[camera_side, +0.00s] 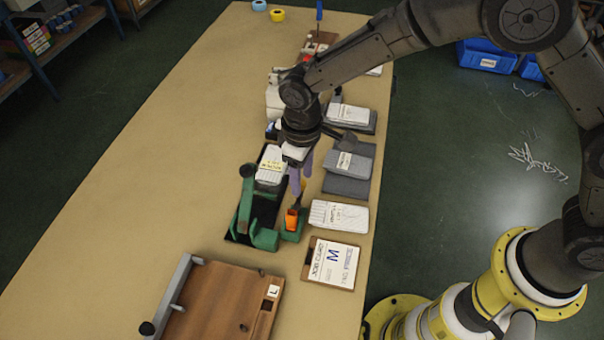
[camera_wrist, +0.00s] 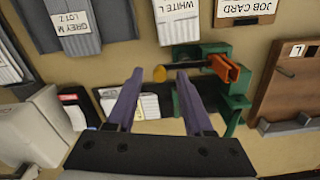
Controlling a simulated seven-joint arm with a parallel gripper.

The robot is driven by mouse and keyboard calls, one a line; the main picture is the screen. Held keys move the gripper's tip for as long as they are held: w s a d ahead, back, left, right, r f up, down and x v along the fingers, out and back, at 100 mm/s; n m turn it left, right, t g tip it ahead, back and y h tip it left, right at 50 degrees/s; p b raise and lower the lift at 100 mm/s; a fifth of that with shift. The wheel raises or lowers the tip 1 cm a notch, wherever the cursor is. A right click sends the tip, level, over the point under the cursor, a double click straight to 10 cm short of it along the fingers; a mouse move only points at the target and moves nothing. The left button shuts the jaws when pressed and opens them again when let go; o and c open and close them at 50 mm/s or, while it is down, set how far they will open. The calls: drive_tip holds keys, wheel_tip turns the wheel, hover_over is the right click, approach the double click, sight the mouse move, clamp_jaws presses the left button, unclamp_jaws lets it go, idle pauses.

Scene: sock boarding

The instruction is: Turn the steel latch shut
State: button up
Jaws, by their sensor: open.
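A grey steel-coloured bar (camera_side: 177,290), which looks like the latch, lies along the left edge of the brown wooden board (camera_side: 222,300), with a black knob (camera_side: 147,328) at its near end. In the wrist view the bar (camera_wrist: 287,125) and knob (camera_wrist: 263,125) show at the right. My gripper (camera_side: 296,188) is open, pointing down over the green fixture (camera_side: 264,238) beside its orange piece (camera_side: 291,220). My gripper is apart from the bar.
A job card holder (camera_side: 332,263) and a white labelled pack (camera_side: 339,216) lie right of the green fixture. Grey packs (camera_side: 348,170) lie farther back. A white machine-like object (camera_wrist: 30,135) stands at the wrist view's left. The table's left side is clear.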

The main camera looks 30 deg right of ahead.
wheel_tip(320, 180, up, 14)
idle(0.6)
drive_tip(key=shift+f, duration=0.1)
drive_tip(key=d+r+m+t, duration=0.2)
drive_tip(key=d+r, duration=0.7)
drive_tip(key=r, duration=0.1)
drive_tip(key=s+d+r+m+t+y, duration=0.1)
drive_tip(key=s+d+r+m+t, duration=0.1)
drive_tip(key=s+d+r, duration=0.45)
drive_tip(key=s+d+f+m+t, duration=0.1)
drive_tip(key=s+d+f+m, duration=0.1)
drive_tip(key=s+d, duration=0.7)
drive_tip(key=s+d+f+h, duration=0.1)
drive_tip(key=s+f, duration=0.6)
drive_tip(key=shift+s+d+f+m+t, duration=0.3)
drive_tip(key=shift+d, duration=0.1)
